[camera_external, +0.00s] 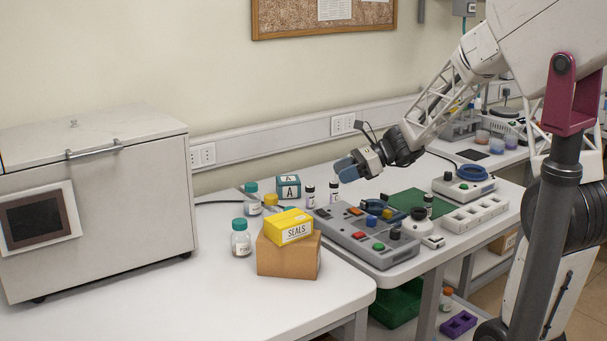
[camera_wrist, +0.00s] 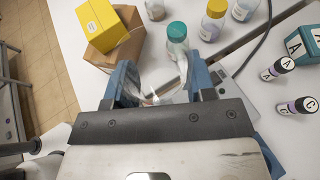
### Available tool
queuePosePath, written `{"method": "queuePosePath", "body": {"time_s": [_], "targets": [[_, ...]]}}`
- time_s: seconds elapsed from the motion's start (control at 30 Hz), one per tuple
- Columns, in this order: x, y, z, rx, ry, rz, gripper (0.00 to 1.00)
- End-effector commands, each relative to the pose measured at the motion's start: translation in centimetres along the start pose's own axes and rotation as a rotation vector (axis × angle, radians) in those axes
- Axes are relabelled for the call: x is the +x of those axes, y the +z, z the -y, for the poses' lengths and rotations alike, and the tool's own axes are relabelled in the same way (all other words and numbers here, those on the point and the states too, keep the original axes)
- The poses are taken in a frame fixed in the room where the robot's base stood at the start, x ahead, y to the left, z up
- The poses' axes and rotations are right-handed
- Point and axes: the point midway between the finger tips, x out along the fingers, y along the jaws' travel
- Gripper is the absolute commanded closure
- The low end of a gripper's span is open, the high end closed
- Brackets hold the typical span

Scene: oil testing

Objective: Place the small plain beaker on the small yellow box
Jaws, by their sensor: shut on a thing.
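The small yellow box (camera_external: 290,228), marked SEALS, lies on top of a brown cardboard box (camera_external: 285,258). In the wrist view the yellow box (camera_wrist: 103,25) is at the upper left, beyond my left finger. My gripper (camera_external: 350,166) is raised above the bench, to the right of and behind the yellow box. In the wrist view its blue fingers (camera_wrist: 157,85) are shut on a clear glass vessel, which looks like the small plain beaker (camera_wrist: 165,72). The beaker is hard to make out there, and I cannot pick it out in the external view.
A jar with a teal lid (camera_external: 241,238) stands left of the boxes; more jars stand behind. A teal box marked A (camera_external: 288,188) and small dark-capped vials (camera_external: 310,196) are behind. A grey control panel (camera_external: 370,232) is at the right. The left bench front is clear.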

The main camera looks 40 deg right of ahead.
Motion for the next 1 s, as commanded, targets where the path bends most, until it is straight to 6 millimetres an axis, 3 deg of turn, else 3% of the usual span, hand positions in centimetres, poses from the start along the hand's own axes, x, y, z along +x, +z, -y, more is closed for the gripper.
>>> {"method": "queuePosePath", "body": {"time_s": [0.47,0.8,1.0], "targets": [[3.0,3.4,-11.3,-0.043,0.098,0.000,0.73],[4.2,4.4,-19.2,-0.069,0.164,0.000,0.73],[4.5,4.5,-22.4,-0.081,0.192,0.000,0.73]]}}
